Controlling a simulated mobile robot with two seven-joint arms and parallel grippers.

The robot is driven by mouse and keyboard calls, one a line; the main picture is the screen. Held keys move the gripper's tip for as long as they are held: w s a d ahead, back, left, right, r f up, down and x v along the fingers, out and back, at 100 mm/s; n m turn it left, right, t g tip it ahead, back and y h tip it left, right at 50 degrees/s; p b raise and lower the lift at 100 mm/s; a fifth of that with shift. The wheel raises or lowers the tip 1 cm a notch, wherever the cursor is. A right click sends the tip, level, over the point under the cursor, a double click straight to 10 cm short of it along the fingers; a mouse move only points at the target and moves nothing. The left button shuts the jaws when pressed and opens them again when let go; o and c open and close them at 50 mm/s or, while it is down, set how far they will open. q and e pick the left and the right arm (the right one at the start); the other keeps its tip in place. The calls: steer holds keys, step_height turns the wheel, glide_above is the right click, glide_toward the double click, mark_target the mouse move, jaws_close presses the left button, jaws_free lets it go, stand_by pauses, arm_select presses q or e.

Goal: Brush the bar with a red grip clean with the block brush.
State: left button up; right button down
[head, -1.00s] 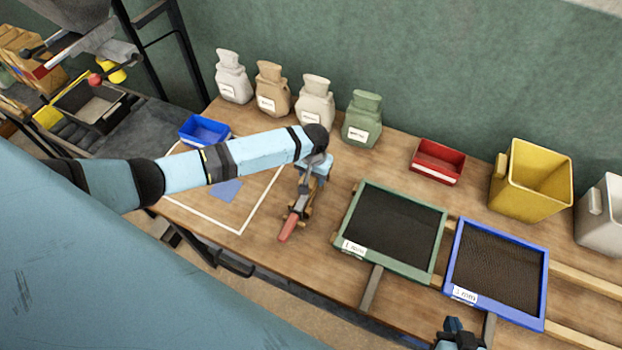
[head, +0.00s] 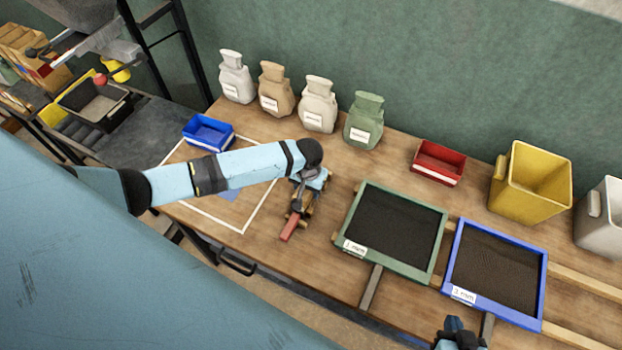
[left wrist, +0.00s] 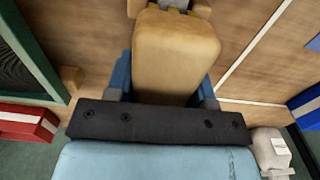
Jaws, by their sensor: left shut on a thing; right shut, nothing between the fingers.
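The bar's red grip (head: 291,228) points toward the table's front edge. The rest of the bar runs back beneath my left gripper and is mostly hidden. My left gripper (head: 309,184) is over the bar, pointing down, shut on the block brush. A small grey piece beyond the block may be part of the bar; contact cannot be told. My right gripper (head: 457,336) is shut and empty at the bottom edge, in front of the blue sieve.
A green-framed sieve (head: 441,245) and a blue-framed sieve (head: 544,275) stand right of the bar. A white-outlined area (head: 243,232) and blue bin (head: 208,131) lie left. Several sacks (head: 318,104), a red bin (head: 438,163) and a yellow container (head: 527,184) stand behind.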

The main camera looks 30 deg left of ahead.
arm_select(q)
steer(key=shift+s, duration=0.25)
steer(key=shift+w+r, duration=0.1)
steer(key=shift+r, duration=3.95)
steer(key=shift+d, duration=0.1)
